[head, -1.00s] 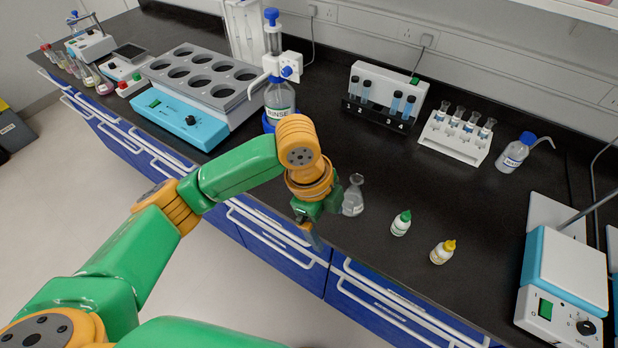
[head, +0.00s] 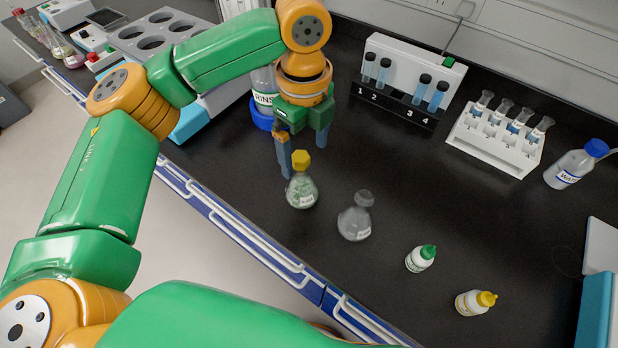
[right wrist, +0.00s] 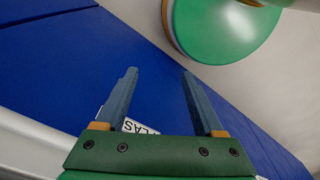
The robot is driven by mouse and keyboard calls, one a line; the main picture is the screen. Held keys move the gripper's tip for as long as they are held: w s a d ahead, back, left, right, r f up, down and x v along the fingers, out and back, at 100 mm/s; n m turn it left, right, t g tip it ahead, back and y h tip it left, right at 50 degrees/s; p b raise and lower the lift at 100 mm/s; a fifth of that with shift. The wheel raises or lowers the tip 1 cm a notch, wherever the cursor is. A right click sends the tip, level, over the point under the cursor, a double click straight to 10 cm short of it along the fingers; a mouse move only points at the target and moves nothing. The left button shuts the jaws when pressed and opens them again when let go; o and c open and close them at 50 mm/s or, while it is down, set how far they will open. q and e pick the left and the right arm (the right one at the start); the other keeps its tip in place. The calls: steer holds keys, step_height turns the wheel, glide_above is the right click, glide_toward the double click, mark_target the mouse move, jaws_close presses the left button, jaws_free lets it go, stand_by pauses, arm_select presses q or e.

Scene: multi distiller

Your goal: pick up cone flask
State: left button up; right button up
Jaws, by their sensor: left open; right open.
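Two cone flasks stand on the black bench in the head view. One holds a greenish content and has a yellow stopper (head: 301,188). The other is a clear grey flask (head: 355,220) with a grey stopper, to its right and nearer the front. My left gripper (head: 304,160) points down with its fingers apart and empty, just behind the yellow-stoppered flask. One finger is close to that flask's stopper; I cannot tell whether they touch. My right gripper (right wrist: 159,75) shows in the right wrist view, open and empty, facing a blue cabinet front (right wrist: 90,60).
Behind my left gripper stands a rinse bottle (head: 264,100). A green-capped bottle (head: 420,259) and a yellow-capped bottle (head: 475,302) stand to the right. A tube rack (head: 495,140) and a wash bottle (head: 575,166) are at the back right. The bench's middle is clear.

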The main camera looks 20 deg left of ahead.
mark_target(301, 174)
arm_select(q)
steer(key=shift+s+f, duration=0.3)
steer(key=shift+f, duration=0.35)
steer(key=f, duration=0.4)
steer(key=a+f+p, duration=0.1)
steer(key=f, duration=0.1)
steer(key=shift+w+f, duration=0.1)
steer(key=shift+w, duration=0.15)
steer(key=shift+d, duration=0.1)
jaws_close()
